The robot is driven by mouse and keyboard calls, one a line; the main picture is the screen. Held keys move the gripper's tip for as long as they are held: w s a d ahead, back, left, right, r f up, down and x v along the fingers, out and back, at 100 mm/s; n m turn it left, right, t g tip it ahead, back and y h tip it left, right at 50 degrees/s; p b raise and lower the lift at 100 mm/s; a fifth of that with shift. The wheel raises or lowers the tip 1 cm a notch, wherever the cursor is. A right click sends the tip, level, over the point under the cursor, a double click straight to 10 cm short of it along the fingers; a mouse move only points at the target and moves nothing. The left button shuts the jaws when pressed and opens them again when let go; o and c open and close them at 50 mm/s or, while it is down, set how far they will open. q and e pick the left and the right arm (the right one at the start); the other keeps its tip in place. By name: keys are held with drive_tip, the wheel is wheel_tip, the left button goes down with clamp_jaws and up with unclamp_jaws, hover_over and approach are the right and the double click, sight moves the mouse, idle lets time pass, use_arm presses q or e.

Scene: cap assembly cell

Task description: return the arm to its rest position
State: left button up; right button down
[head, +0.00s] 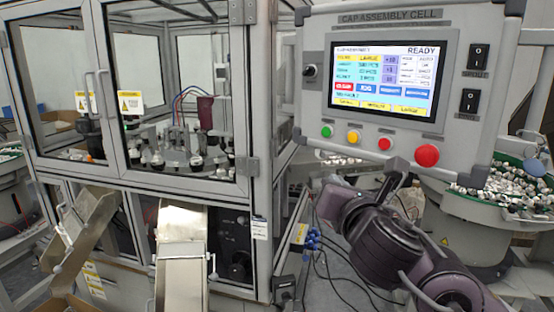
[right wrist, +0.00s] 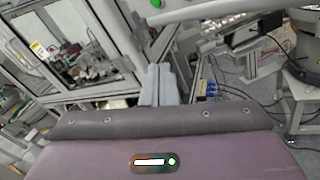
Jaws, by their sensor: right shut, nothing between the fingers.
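My right arm (head: 385,240) comes in from the lower right in the head view, with its purple-grey wrist raised just below the control panel (head: 389,140). In the right wrist view my right gripper (right wrist: 158,72) shows as two light grey fingers closed together with nothing between them. My left arm and gripper are in neither view.
A glass-walled machine cabinet (head: 250,167) stands left, with metal chutes (head: 182,255) below. The panel, with its screen and coloured buttons, is close above my right wrist. A green-rimmed bowl of caps (head: 507,207) stands right. Blue connectors (head: 312,240) and black cables hang near the arm.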

drive_tip(key=s+f+m+g, duration=0.35)
drive_tip(key=f+m, duration=0.45)
drive_tip(key=f, duration=0.3)
drive_tip(key=s+f+m+g, duration=0.35)
drive_tip(key=f+m, duration=0.35)
drive_tip(key=f, duration=0.3)
drive_tip(key=s+d+f+m+g+h, duration=0.1)
drive_tip(key=s+d+f+m+g, duration=0.3)
drive_tip(key=s+f+m, duration=0.45)
drive_tip(key=s+d+f+m+g, duration=0.3)
drive_tip(key=s+f+m, duration=0.4)
drive_tip(key=s+f, duration=0.25)
drive_tip(key=s+f+g+b, duration=0.2)
drive_tip(key=s+f, duration=0.1)
drive_tip(key=f, duration=2.9)
drive_tip(key=s+d+f, duration=0.2)
drive_tip(key=s+f, duration=0.7)
drive_tip(key=s+d+f+b, duration=0.1)
drive_tip(key=s+d+f, duration=0.1)
drive_tip(key=s+f, duration=0.8)
drive_tip(key=shift+s+f+g, duration=0.25)
drive_tip(key=shift+s+g, duration=0.05)
drive_tip(key=shift+g, duration=0.1)
